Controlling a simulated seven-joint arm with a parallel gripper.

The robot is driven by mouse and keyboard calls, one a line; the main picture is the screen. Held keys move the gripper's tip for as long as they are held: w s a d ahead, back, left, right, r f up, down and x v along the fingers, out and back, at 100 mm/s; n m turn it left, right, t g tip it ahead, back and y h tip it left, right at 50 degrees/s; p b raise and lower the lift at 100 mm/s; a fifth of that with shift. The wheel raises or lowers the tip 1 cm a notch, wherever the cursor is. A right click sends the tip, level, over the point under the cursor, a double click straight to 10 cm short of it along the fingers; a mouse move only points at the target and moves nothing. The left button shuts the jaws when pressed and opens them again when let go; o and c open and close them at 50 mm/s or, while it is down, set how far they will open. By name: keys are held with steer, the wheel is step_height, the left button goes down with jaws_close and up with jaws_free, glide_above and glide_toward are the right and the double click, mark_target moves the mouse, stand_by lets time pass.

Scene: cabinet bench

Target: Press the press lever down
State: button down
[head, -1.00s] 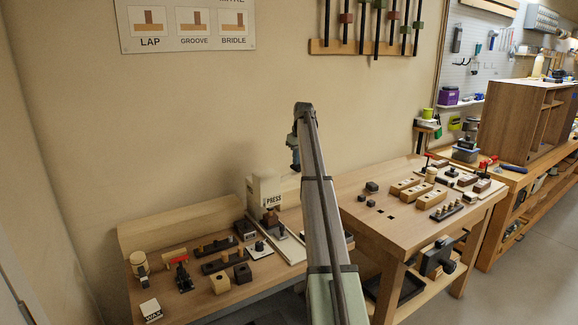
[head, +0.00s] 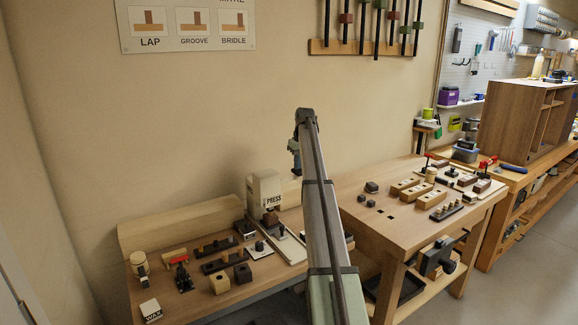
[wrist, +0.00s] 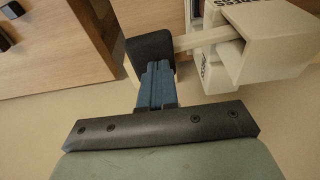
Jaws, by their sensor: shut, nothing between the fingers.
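The cream press (head: 264,190) stands on the left bench in the head view, with "PRESS" on its side. My arm hides part of its right side in that view. In the wrist view the press (wrist: 262,38) is at upper right, and its pale lever bar (wrist: 197,39) runs left to a dark knob, the lever's end (wrist: 150,46). My gripper (wrist: 157,68) has its blue fingers shut and empty, overlapping the near edge of the knob. I cannot tell whether they touch it. In the head view my gripper (head: 297,168) is beside the press, on its right.
The left bench holds dark blocks, a red-handled clamp (head: 181,272), a wooden mallet head or jar (head: 140,264) and a wax block (head: 151,310). The right bench (head: 360,225) carries several wooden blocks. The wall stands close behind the press.

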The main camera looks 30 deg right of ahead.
steer(key=shift+f, duration=0.2)
step_height(320, 180, up, 8)
steer(key=a, duration=0.1)
steer(key=shift+a+r, duration=0.2)
stand_by(0.6)
stand_by(0.4)
